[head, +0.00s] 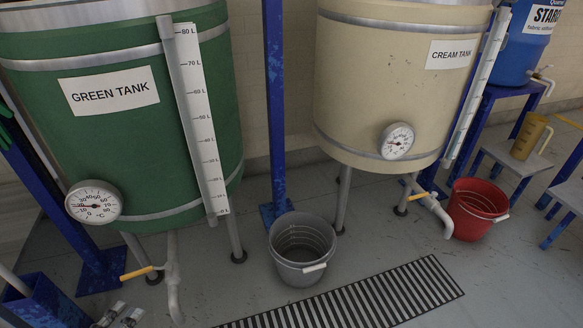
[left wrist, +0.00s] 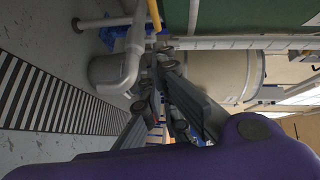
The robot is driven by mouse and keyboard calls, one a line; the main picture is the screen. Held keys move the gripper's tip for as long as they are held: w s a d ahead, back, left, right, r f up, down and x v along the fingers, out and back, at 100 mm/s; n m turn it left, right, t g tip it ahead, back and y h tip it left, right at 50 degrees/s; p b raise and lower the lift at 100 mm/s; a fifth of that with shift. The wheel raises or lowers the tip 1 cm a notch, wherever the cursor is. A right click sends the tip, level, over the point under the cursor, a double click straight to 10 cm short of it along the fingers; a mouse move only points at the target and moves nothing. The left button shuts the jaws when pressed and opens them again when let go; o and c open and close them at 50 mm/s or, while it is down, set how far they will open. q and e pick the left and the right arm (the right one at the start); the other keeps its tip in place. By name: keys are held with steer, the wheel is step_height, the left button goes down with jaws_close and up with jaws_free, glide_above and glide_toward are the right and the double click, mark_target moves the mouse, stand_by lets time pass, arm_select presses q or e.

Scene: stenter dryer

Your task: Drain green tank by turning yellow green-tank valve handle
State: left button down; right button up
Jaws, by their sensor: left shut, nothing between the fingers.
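The green tank (head: 120,130) stands at the left on legs, its gauge tube (head: 200,120) running down the front. Below it a pale drain pipe (head: 173,285) bends downward. The yellow valve handle (head: 137,273) sticks out left from this pipe, nearly level. In the left wrist view, which is turned sideways, the yellow handle (left wrist: 155,14) is at the top edge beside the white pipe (left wrist: 130,52). My left gripper (head: 126,313) is shut and empty at the bottom left, below the handle and apart from it. Its fingers (left wrist: 163,62) also show in the wrist view. My right gripper is not in view.
A grey bucket (head: 301,268) stands on the floor right of the drain pipe. A floor grate (head: 360,298) runs in front. The cream tank (head: 370,90), a red bucket (head: 477,212) and blue posts (head: 277,110) stand farther right. Floor between pipe and bucket is clear.

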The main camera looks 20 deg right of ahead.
mark_target(140, 274)
arm_select(q)
steer(key=w+d+f+b, duration=0.1)
steer(key=w+b, duration=0.1)
steer(key=w, duration=0.4)
steer(key=shift+b, duration=0.35)
steer(key=shift+d+f, duration=0.1)
steer(key=shift+w+a+p, duration=0.3)
steer(key=shift+w+p, duration=0.05)
steer(key=shift+w, duration=0.5)
steer(key=shift+w+a, duration=0.3)
